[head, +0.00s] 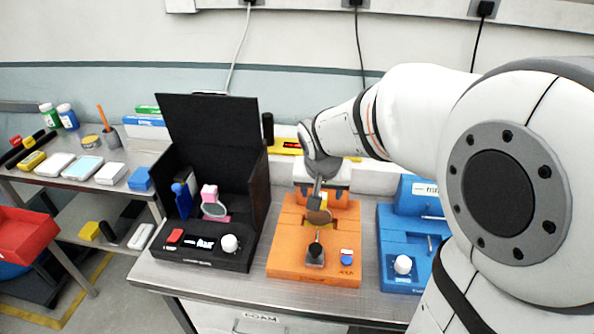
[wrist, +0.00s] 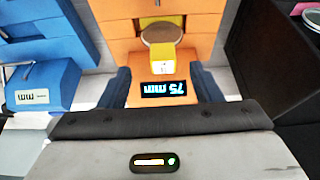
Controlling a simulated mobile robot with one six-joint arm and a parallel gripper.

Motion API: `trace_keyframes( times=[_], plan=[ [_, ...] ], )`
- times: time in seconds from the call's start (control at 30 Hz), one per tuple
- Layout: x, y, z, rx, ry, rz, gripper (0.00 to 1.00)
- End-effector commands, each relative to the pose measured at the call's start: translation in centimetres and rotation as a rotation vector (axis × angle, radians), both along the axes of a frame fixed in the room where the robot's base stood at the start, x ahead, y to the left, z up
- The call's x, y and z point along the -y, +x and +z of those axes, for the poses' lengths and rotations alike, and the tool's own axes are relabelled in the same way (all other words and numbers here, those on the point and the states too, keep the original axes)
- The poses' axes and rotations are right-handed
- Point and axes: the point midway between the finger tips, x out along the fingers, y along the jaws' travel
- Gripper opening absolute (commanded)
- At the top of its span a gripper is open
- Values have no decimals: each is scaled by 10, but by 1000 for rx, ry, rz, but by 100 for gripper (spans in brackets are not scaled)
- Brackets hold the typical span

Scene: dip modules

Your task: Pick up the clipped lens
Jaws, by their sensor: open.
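A clipped lens shows in the wrist view as a round glassy disc (wrist: 160,32) on a yellow clip (wrist: 161,65). It is at the orange module (head: 285,245), which also fills the middle of the wrist view. In the head view a brownish round lens (head: 319,216) shows just below my gripper (head: 317,196). My gripper is open above the orange module. In the wrist view its dark fingers (wrist: 161,87) stand apart, on either side of the clip, with no visible grip on it. My arm and wrist hide part of the module's back.
The black module (head: 205,258) on the left has an upright panel and holds a pink clip (head: 209,193) with another lens (head: 215,210). The blue module (head: 398,225) is close on the right.

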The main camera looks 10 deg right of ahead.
Motion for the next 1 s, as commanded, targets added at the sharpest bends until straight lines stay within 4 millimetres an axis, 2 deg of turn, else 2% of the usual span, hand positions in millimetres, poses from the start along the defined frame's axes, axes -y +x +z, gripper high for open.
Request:
trace_keyframes(
  times=[0.03, 0.1, 0.47, 0.73, 1.0],
  plan=[
    [-2, 7, -8, 2, 1, -7, 58],
    [-3, 13, -12, 8, 4, -15, 58],
    [3, 27, -42, 5, 4, -18, 58],
    [11, 41, -74, 6, 3, -17, 58],
    [12, 44, -82, 10, 4, -17, 58]
  ],
)
